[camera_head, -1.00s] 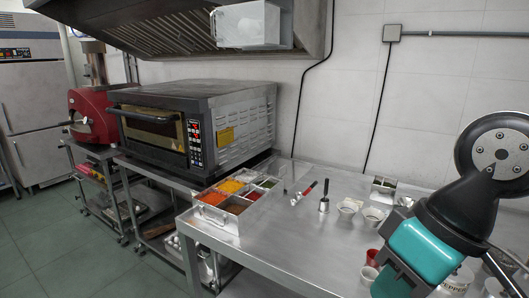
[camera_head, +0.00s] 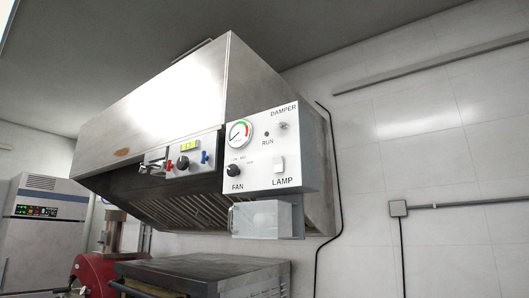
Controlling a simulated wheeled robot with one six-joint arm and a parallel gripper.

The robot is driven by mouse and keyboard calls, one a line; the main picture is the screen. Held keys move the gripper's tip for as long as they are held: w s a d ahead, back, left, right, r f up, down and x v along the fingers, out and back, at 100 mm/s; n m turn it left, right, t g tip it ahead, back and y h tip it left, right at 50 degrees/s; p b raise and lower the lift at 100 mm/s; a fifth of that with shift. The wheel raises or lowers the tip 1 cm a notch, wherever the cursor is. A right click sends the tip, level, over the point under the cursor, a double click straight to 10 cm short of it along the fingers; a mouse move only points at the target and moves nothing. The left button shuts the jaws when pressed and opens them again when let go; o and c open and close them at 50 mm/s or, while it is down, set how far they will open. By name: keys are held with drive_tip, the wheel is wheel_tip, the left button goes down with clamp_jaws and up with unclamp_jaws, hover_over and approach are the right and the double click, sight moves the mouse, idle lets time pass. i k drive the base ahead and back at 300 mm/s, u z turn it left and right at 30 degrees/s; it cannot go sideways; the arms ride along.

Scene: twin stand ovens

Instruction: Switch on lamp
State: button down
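The lamp switch (camera_head: 279,164) is a small white rocker above the word LAMP on a white control panel (camera_head: 258,178). The panel is fixed to the front right end of the steel extractor hood (camera_head: 170,95). Which way the rocker is tipped is too small to tell. My gripper is not in view.
The panel also bears a FAN knob (camera_head: 233,170), a round gauge (camera_head: 239,133), and RUN and DAMPER markings. Left of it is a smaller panel with red and blue handles (camera_head: 183,162).

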sight(278, 161)
drive_tip(key=z, duration=3.8)
drive_tip(key=k, duration=2.75)
drive_tip(key=u, duration=1.6)
